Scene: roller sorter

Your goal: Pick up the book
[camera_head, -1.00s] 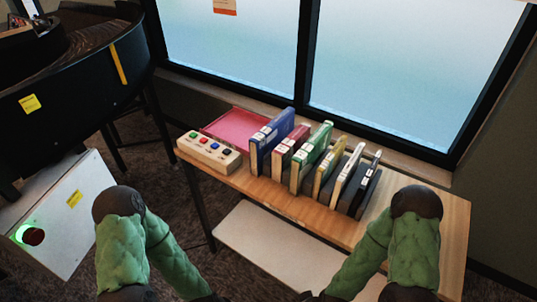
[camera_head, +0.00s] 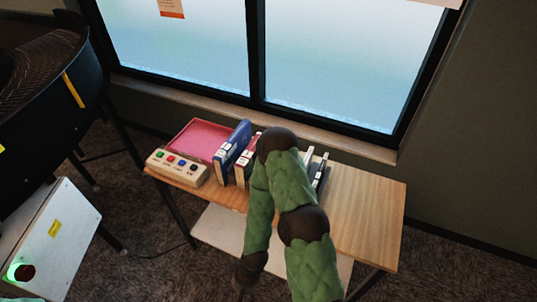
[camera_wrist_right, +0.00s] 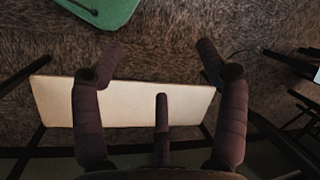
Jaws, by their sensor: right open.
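Several upright books stand in a row on the wooden table. At the left of the row are a blue book (camera_head: 232,153) and a red book (camera_head: 243,168). At its right end are a white book (camera_head: 308,160) and a dark book (camera_head: 321,172). My right arm hides the middle books in the head view. The right gripper (camera_wrist_right: 155,56) shows in the wrist view, fingers spread and empty, with the pale lower shelf (camera_wrist_right: 60,102) behind them. No book shows between its fingers. My left gripper is out of view.
A button box (camera_head: 177,168) and a pink tray (camera_head: 196,139) sit left of the books. The table's right end (camera_head: 370,205) is bare. A window (camera_head: 330,65) is behind. A dark round machine (camera_head: 40,90) and a white box (camera_head: 50,235) stand left.

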